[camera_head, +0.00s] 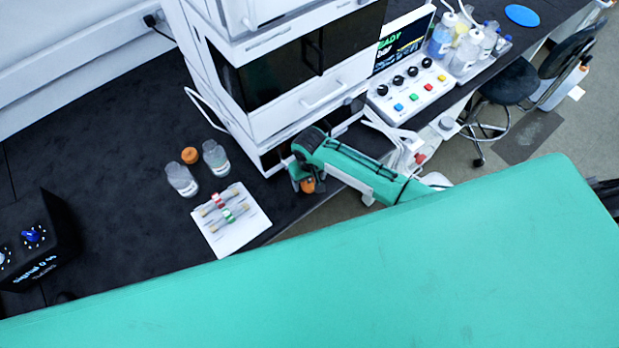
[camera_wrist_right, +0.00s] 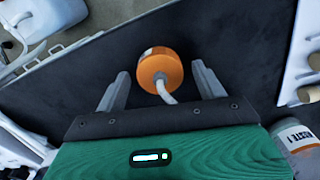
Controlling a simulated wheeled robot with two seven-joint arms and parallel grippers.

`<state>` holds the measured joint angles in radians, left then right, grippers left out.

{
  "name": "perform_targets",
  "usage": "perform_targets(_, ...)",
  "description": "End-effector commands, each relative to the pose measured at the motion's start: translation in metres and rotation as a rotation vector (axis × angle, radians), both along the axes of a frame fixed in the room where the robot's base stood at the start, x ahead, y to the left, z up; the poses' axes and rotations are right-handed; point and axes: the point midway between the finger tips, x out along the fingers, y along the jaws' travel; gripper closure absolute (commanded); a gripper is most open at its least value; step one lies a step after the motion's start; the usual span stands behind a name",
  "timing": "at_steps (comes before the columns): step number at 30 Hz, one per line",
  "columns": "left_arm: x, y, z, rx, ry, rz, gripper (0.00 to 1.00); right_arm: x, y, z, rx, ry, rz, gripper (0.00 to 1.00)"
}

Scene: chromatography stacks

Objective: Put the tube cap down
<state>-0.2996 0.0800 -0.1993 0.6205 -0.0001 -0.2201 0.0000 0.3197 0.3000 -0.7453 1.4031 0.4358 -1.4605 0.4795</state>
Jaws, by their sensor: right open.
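The orange tube cap (camera_wrist_right: 160,70) is between the two fingers of my right gripper (camera_wrist_right: 161,88) in the right wrist view, with a gap on each side. A short pale tube runs from it toward the gripper. The cap appears to be at the black bench top; I cannot tell for sure whether it touches it. In the head view the cap (camera_head: 307,185) shows just below my right gripper (camera_head: 299,178), near the bench's front edge. The right gripper is open. My left gripper is in neither view.
Another orange cap (camera_head: 190,155) lies by two clear bottles (camera_head: 182,181) (camera_head: 216,158). A white sheet with columns (camera_head: 252,213) lies left of the gripper. The instrument stack (camera_head: 270,130) stands close behind. A labelled waste bottle (camera_wrist_right: 300,140) is at the wrist view's lower right.

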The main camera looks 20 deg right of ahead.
Motion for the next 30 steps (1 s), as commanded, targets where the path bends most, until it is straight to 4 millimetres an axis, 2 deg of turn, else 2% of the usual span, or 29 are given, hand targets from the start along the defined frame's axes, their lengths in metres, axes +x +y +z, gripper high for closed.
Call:
perform_targets(5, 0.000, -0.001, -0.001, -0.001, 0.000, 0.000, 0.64, 0.000, 0.000, 0.007, 0.000, -0.001, 0.000, 0.29)
perform_targets(8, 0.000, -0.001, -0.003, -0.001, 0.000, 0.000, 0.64, 0.001, 0.000, 0.019, 0.000, -0.003, 0.001, 0.29)
perform_targets(21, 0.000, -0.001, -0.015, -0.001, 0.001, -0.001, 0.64, 0.001, 0.001, 0.105, 0.002, -0.003, 0.001, 0.29)
perform_targets(25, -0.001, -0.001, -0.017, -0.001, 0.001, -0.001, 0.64, 0.001, 0.000, 0.118, 0.001, -0.001, 0.000, 0.29)
perform_targets(30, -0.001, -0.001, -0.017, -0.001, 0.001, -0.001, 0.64, 0.000, 0.000, 0.123, 0.000, 0.000, 0.000, 0.29)
